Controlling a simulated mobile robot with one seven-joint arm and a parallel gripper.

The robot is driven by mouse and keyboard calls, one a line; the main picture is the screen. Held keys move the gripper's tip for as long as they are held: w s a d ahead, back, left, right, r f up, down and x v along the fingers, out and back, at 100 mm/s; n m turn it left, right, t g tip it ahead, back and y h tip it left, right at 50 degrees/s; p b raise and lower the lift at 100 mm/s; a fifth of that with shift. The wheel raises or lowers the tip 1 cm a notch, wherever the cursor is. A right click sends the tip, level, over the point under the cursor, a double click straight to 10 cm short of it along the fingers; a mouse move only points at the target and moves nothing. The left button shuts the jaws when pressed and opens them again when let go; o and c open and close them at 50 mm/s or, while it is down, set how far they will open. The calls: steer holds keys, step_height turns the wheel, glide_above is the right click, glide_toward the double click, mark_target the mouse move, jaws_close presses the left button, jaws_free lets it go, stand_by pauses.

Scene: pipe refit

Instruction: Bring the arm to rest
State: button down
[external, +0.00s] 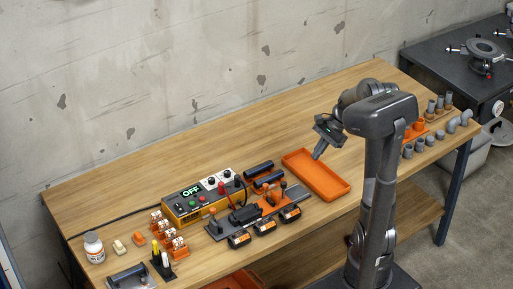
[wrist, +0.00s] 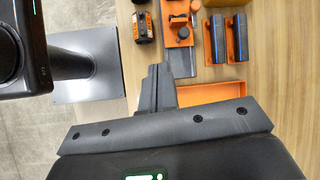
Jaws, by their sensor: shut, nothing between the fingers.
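My arm stands at the right of the workbench in the external view, bent at the elbow. My gripper (external: 319,153) points down and a little left, above the upper part of the orange tray (external: 335,190). The tray looks empty. In the wrist view my gripper (wrist: 157,72) shows its fingers together with nothing between them. The tray (wrist: 215,92) shows partly there, behind the gripper body. How high the fingertips are above the tray is hard to tell.
Grey pipe fittings (external: 420,144) stand at the bench's right end. The back of the bench (external: 290,110) is clear.

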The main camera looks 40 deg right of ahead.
steer(key=s+a+r+n+t+h, duration=0.2)
steer(key=s+a+r+n, duration=0.3)
steer(key=s+n, duration=0.3)
steer(key=s+a+r+n+t+h, duration=0.2)
steer(key=s+a+r+n+h, duration=0.2)
steer(key=s+n, duration=0.4)
step_height(320, 180, up, 2)
steer(key=shift+s+a+r+h, duration=0.15)
steer(key=shift+s+a+h, duration=0.2)
steer(key=shift+a, duration=0.4)
stand_by(1.8)
